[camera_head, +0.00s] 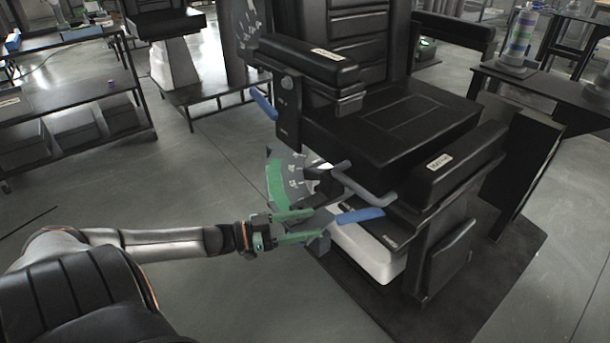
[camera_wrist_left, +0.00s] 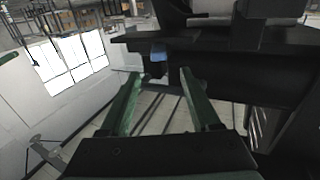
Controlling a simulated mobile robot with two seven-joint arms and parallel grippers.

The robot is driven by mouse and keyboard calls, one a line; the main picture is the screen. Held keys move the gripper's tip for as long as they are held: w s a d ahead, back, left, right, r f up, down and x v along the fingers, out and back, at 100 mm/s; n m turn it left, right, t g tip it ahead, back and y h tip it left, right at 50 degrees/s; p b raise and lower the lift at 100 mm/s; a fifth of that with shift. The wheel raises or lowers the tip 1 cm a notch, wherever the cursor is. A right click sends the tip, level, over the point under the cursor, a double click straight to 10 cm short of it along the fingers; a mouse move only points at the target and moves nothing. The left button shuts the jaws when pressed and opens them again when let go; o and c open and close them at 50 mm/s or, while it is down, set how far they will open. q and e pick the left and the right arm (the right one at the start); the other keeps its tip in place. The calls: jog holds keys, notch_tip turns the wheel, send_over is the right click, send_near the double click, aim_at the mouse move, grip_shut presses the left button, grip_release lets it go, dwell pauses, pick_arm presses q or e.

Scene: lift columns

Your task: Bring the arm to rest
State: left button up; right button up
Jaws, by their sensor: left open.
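My left arm reaches in from the lower left in the head view. My left gripper (camera_head: 314,224) is open, with its two green fingers apart and nothing seen held between them. It is at the front left of a black padded chair (camera_head: 390,125), close to a grey lever with a blue handle (camera_head: 360,215). From the head view I cannot tell whether a finger touches the lever. In the left wrist view the open gripper (camera_wrist_left: 160,78) faces a dark chair part, with a small blue piece (camera_wrist_left: 158,56) beyond the fingertips. My right gripper is not in view.
A second blue handle (camera_head: 263,103) sticks out at the chair's left armrest. A gauge with a green band (camera_head: 277,182) and a white box (camera_head: 365,255) are low on the chair. A dark bench (camera_head: 70,97) stands at left. The floor (camera_head: 190,180) between is clear.

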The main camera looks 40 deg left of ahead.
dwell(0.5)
pick_arm(q)
jog(key=s+d+f+n+y, duration=0.1)
jog(key=s+d+f+y, duration=0.15)
jog(key=d, duration=0.75)
jog(key=s+d+f+n+y, duration=0.1)
jog(key=s+d, duration=0.2)
jog(key=d, duration=0.8)
jog(key=s+r+n+g+y+p, duration=0.2)
jog(key=s+r+g+p, duration=0.3)
jog(key=p, duration=1.6)
jog(key=s+r+y, duration=0.1)
jog(key=s, duration=0.3)
jog(key=shift+a+r+g+y+p, duration=0.2)
jog(key=shift+a+g+y+p, duration=0.1)
jog(key=shift+g+y, duration=0.1)
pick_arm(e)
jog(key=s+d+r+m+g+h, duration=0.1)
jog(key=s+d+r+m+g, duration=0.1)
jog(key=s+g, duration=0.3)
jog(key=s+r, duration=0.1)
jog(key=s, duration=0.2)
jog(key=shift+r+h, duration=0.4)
